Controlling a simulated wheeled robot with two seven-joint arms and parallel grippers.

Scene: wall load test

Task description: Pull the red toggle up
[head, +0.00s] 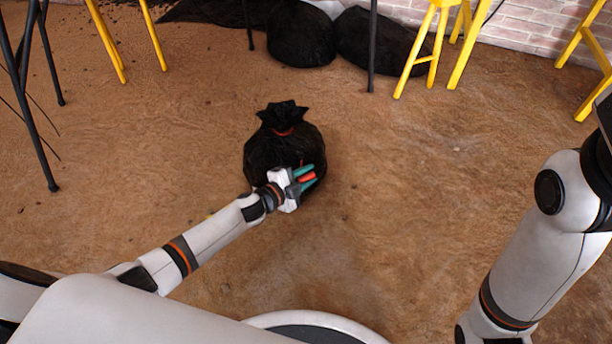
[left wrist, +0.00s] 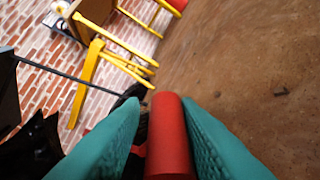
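My left gripper (head: 306,177) is in front of a black bag in the head view, its teal fingers apart on either side of a red cylindrical piece (head: 306,178), which looks like the red toggle. In the left wrist view the red toggle (left wrist: 169,138) lies lengthwise between the fingers of the left gripper (left wrist: 160,115). It is up against the right-hand finger in the picture, with a narrow gap to the left-hand finger. What the toggle is fixed to is hidden. My right arm is at the right of the head view; its gripper is out of view.
The tied black bag (head: 268,152) stands on the brown floor (head: 420,210). More black bags (head: 300,35) lie by the brick wall (head: 525,25) at the back. Yellow stool legs (head: 425,45) and dark poles (head: 372,45) stand at the back. The floor right of the gripper is clear.

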